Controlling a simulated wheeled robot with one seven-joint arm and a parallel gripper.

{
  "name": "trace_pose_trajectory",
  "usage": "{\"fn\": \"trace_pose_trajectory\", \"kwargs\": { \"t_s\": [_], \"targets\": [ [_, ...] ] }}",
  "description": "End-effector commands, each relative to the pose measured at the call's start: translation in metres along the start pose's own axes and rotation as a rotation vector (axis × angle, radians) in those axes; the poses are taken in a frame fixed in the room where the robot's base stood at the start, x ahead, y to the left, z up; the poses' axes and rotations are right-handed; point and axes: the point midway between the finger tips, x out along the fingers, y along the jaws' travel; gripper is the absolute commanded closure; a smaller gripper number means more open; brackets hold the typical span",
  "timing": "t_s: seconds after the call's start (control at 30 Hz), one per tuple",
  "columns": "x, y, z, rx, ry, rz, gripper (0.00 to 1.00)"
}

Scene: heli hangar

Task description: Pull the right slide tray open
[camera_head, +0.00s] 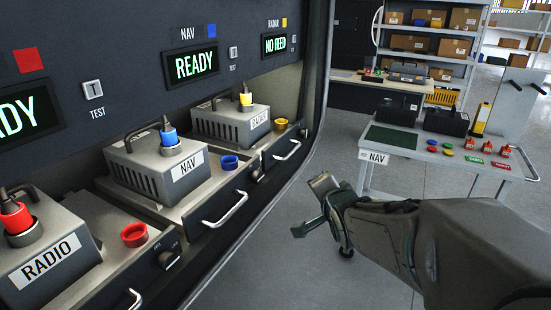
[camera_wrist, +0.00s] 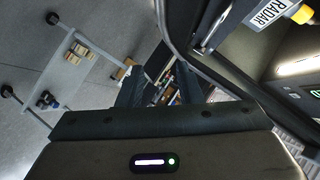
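The right slide tray (camera_head: 262,143) sits in the dark rack, carrying the grey RADAR box (camera_head: 230,121) with a yellow plug. Its bar handle (camera_head: 288,150) is on the front face, with a dark knob to its left. The tray front looks about level with the neighbouring trays. My gripper (camera_head: 312,207) is in front of the rack, right of and nearer than this handle, apart from it. Its fingers are spread and nothing shows between them. In the wrist view the fingers (camera_wrist: 160,88) point away, and the RADAR box (camera_wrist: 268,17) shows at the upper right.
The NAV tray with its handle (camera_head: 228,209) and the RADIO box (camera_head: 47,263) are to the left. The RADAR display (camera_head: 275,43) reads NO FEED. A wheeled cart (camera_head: 440,158) with a NAV label stands behind my gripper. Grey floor lies between rack and cart.

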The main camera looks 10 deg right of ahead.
Motion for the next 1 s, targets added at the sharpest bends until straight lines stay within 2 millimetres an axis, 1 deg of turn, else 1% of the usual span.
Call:
{"fn": "trace_pose_trajectory", "kwargs": {
  "t_s": [0.03, 0.13, 0.2, 0.3, 0.4, 0.57, 0.67, 0.77, 1.0],
  "targets": [
    [0.016, 0.009, 0.005, 0.086, 0.018, -0.07, 0.68],
    [0.03, 0.002, 0.005, 0.26, 0.027, -0.225, 0.68],
    [0.036, -0.002, 0.006, 0.366, 0.014, -0.321, 0.68],
    [0.039, -0.008, 0.008, 0.488, -0.02, -0.434, 0.68],
    [0.04, -0.012, 0.008, 0.57, -0.053, -0.508, 0.68],
    [0.041, -0.018, 0.008, 0.627, -0.082, -0.558, 0.68],
    [0.049, -0.025, 0.007, 0.631, -0.085, -0.562, 0.68],
    [0.064, -0.033, 0.006, 0.631, -0.085, -0.562, 0.68],
    [0.107, -0.06, 0.001, 0.629, -0.085, -0.561, 0.68]
  ]
}}
